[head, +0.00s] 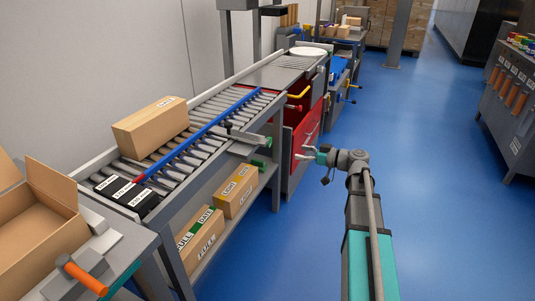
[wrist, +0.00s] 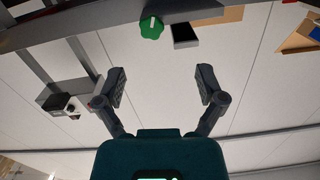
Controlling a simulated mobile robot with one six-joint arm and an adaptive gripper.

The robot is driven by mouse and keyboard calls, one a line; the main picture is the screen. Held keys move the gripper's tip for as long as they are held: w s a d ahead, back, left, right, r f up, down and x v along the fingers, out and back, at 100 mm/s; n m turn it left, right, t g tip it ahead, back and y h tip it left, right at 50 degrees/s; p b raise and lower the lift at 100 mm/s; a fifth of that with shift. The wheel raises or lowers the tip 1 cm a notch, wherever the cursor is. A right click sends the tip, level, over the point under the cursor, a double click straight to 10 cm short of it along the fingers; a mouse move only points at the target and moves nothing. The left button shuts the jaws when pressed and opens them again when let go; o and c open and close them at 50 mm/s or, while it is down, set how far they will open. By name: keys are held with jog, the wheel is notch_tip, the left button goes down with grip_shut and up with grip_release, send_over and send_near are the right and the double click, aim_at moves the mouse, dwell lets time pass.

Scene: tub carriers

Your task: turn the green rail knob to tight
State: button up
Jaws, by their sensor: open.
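The green rail knob (wrist: 151,28) shows at the top of the wrist view, just left of centre. It is round and lobed, with a white mark on its face, and sits at the edge of a dark rail. In the head view a small green knob (head: 268,142) shows at the conveyor's near side, left of my gripper (head: 302,153). My gripper is open and empty. In the wrist view its two fingers (wrist: 163,82) stand wide apart, and the knob lies beyond their tips, touching neither. Tight or loose markings cannot be read.
A black block (wrist: 185,36) is close beside the knob. The roller conveyor (head: 205,125) carries a blue rail (head: 205,133) and a cardboard box (head: 151,126). Boxes (head: 236,191) lie on the shelf below. A red cabinet (head: 304,135) stands behind my gripper.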

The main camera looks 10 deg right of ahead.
aim_at(271, 142)
jog(key=shift+w+d+t+y+b, duration=0.3)
jog(key=shift+d+t, duration=0.1)
jog(key=shift+d, duration=0.35)
jog(key=shift+a, duration=0.1)
jog(key=x, duration=1.3)
jog(key=shift+w+a, duration=0.25)
jog(key=shift+a, duration=0.05)
jog(key=c, duration=1.2)
